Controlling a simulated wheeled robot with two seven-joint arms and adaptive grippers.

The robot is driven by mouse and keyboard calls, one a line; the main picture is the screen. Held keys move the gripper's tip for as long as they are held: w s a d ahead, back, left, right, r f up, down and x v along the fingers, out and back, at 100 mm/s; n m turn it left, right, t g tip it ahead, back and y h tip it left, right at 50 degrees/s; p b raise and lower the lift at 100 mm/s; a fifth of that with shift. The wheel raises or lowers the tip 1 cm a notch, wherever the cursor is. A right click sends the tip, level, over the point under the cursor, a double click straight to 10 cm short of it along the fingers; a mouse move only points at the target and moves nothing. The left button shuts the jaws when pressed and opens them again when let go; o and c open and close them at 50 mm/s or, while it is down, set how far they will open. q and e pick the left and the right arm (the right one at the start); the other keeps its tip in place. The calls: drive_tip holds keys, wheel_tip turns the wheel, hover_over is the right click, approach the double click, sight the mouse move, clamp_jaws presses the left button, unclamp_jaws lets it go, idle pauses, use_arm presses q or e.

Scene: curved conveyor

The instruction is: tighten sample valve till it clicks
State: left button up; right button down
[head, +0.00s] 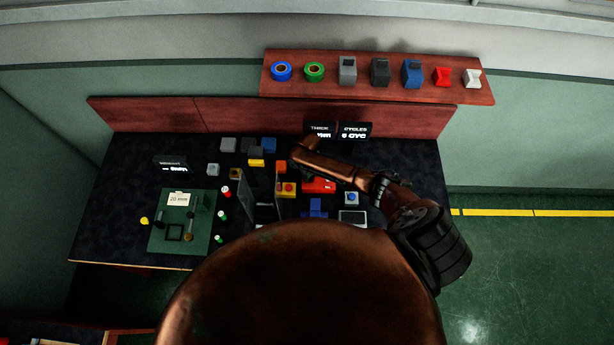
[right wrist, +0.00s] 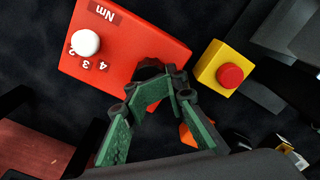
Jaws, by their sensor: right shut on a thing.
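The red box (right wrist: 125,45) has a white knob (right wrist: 85,42), an "Nm" label and the numbers 2, 3 and 4. It also shows in the head view (head: 320,186), partly behind my right arm. My right gripper (right wrist: 160,76) has its green-padded fingers drawn together at the edge of this box, shut on a small dark part there. This part looks like the sample valve, but the fingers hide most of it. In the head view the right gripper is mostly hidden under my copper arm. My left gripper is not seen.
A yellow box with a red button (right wrist: 224,70) stands close beside the red box. Several small blocks, a green mat (head: 166,237) and black signs (head: 354,130) share the dark table (head: 115,205). A shelf (head: 450,92) with tape rolls and blocks is behind.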

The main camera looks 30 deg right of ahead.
drive_tip(key=c, duration=1.9)
unclamp_jaws()
drive_tip(key=shift+w+d+r, duration=0.1)
drive_tip(key=shift+d, duration=0.4)
drive_tip(key=shift+w+d+r, duration=0.1)
drive_tip(key=shift+d, duration=0.35)
drive_tip(key=o, duration=0.4)
drive_tip(key=shift+a+f, duration=0.1)
drive_tip(key=shift+a, duration=0.1)
drive_tip(key=shift+o, duration=0.2)
drive_tip(key=shift+s, duration=0.1)
drive_tip(key=shift+a, duration=0.2)
wheel_tip(320, 180, up, 12)
